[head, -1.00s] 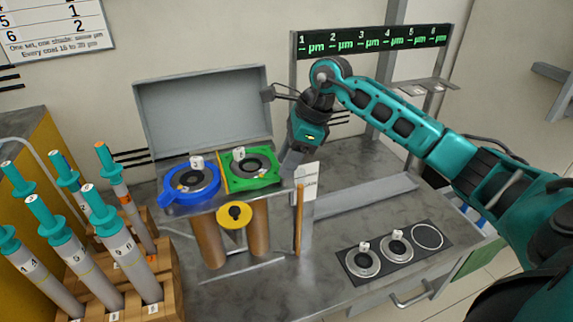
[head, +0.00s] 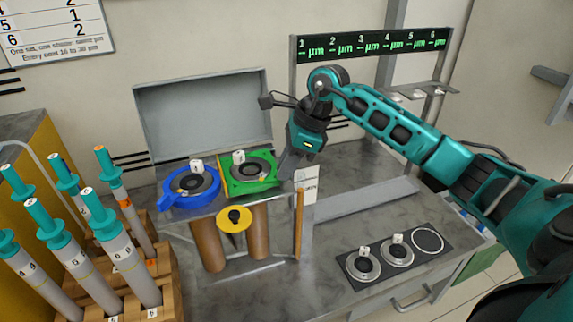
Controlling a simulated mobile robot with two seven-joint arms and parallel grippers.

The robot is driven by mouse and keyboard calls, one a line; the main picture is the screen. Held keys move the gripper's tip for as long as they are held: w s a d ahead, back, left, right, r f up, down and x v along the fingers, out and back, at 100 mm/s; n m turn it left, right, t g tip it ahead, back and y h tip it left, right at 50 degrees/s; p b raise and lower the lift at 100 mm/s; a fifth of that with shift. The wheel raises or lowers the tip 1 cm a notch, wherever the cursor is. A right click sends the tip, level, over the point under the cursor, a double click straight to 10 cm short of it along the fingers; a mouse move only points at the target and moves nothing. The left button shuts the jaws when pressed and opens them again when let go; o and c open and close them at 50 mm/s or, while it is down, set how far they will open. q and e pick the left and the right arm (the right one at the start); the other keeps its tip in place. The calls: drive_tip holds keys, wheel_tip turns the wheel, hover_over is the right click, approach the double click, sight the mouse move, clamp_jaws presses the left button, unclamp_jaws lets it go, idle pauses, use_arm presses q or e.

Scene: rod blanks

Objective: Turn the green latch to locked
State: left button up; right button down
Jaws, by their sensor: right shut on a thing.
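The green latch (head: 262,186) is a green frame around a round dark-centred fitting with a small white tag on top. It sits in the open grey box, right of a blue latch (head: 170,202) of similar kind. My right gripper (head: 286,174) reaches down from the right to the green latch's right edge and is shut there on part of it. The fingertips and the gripped part are mostly hidden by the gripper body. My left gripper is not in view.
The box's grey lid (head: 205,108) stands open behind the latches. A yellow disc (head: 234,219) with a black knob is in front, between brown cylinders. A wooden rack of teal-capped tubes (head: 122,250) stands left. A dark plate with round fittings (head: 350,280) lies right.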

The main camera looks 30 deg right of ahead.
drive_tip(key=shift+m, duration=0.4)
drive_tip(key=shift+r+m+t+h+p, duration=0.1)
drive_tip(key=shift+m+t+h+p, duration=0.35)
drive_tip(key=shift+m, duration=0.55)
drive_tip(key=shift+s+a+m+t+p, duration=0.1)
drive_tip(key=shift+m+t+p, duration=0.25)
drive_tip(key=shift+m, duration=0.65)
drive_tip(key=shift+m+h, duration=0.45)
drive_tip(key=shift+m, duration=0.45)
drive_tip(key=c, duration=1.2)
unclamp_jaws()
